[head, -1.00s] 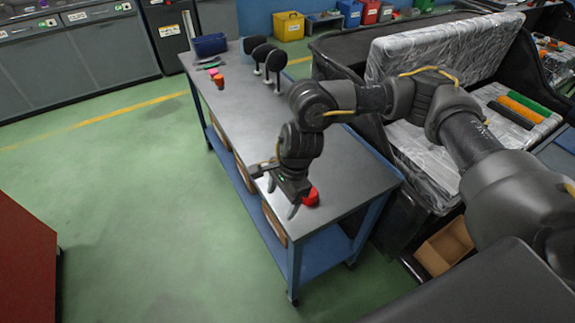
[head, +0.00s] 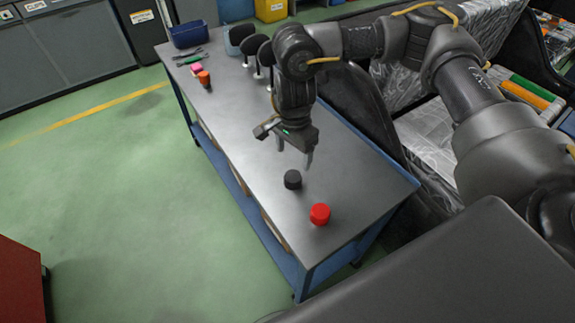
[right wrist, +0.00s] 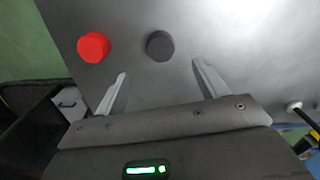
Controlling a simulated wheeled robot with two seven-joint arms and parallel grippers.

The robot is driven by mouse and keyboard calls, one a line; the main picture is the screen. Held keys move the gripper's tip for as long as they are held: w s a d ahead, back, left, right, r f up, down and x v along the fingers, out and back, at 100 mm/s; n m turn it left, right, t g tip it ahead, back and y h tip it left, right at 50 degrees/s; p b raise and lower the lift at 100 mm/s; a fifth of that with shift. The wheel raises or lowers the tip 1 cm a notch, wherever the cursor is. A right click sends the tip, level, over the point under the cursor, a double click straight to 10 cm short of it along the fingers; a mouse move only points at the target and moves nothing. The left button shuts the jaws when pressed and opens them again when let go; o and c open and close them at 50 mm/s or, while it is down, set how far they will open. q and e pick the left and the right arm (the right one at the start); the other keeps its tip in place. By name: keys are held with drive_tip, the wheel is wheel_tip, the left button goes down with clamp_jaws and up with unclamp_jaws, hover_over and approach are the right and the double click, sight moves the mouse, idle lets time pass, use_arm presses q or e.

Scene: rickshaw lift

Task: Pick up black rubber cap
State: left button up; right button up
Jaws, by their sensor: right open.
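The black rubber cap (head: 293,179) stands on the grey tabletop (head: 250,150), near the table's front end. In the right wrist view the cap (right wrist: 160,45) lies ahead of the fingertips, between their lines. My right gripper (head: 295,150) is open and empty above the table, just behind the cap in the head view and apart from it. Its two fingers also show spread in the right wrist view (right wrist: 158,70). My left gripper is not in view.
A red cap (head: 320,214) stands close to the black cap, nearer the table's front end. Black paddle-like discs on stands (head: 254,46), a blue bin (head: 187,34) and an orange piece (head: 204,78) are farther back.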

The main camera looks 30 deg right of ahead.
hover_over(294, 175)
drive_tip(key=f, duration=0.4)
drive_tip(key=shift+s+a+f, duration=0.15)
drive_tip(key=shift+s+f, duration=0.05)
drive_tip(key=shift+f, duration=0.05)
drive_tip(key=shift+w+f, duration=0.1)
drive_tip(key=shift+f, duration=0.55)
drive_tip(key=f, duration=0.2)
drive_tip(key=f+p, duration=0.1)
drive_tip(key=f, duration=0.1)
drive_tip(key=shift+w+d+f, duration=0.1)
drive_tip(key=shift+d+f, duration=0.05)
drive_tip(key=shift+d, duration=0.05)
drive_tip(key=shift+f, duration=0.25)
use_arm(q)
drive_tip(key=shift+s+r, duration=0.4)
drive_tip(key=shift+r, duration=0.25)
use_arm(e)
drive_tip(key=shift+a, duration=0.1)
